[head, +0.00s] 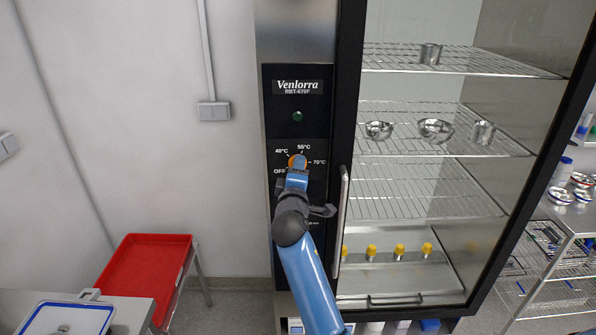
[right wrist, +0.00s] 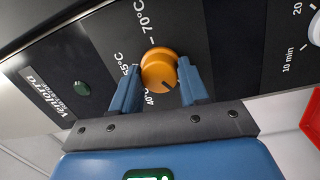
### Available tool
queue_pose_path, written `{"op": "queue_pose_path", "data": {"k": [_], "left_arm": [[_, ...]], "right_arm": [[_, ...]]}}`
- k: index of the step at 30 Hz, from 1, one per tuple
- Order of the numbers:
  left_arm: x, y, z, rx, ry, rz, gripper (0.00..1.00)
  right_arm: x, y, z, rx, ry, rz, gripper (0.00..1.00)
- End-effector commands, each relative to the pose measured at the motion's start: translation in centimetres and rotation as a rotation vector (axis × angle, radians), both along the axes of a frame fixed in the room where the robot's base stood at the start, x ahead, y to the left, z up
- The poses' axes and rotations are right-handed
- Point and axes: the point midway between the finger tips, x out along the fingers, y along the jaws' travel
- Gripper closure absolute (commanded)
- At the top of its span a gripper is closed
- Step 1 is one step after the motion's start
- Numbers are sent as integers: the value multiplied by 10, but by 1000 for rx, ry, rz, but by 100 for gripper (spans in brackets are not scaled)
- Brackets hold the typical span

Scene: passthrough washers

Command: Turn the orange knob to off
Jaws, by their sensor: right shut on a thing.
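The orange knob (head: 297,161) sits on the black control panel (head: 287,136) of the Venlorra cabinet, with OFF, 40°C, 55°C and 70°C printed around it. In the right wrist view, the knob (right wrist: 159,68) is between the two blue fingers. My right gripper (right wrist: 157,84) is shut on the knob, one finger on each side. My left gripper is out of view.
A green indicator (head: 298,116) is above the knob. The vertical door handle (head: 341,222) stands close to the right of my arm. A timer dial (right wrist: 315,30) shows at the wrist view's edge.

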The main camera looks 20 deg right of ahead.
Motion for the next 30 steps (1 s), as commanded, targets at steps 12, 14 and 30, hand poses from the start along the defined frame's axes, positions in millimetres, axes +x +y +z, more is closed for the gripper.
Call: {"op": "queue_pose_path", "data": {"k": [12,14,30], "left_arm": [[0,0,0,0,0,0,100],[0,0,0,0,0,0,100],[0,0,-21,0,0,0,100]], "right_arm": [[0,0,4,-1,-7,0,31],[0,0,3,0,-6,0,31],[-41,17,-4,0,-7,3,31]]}}
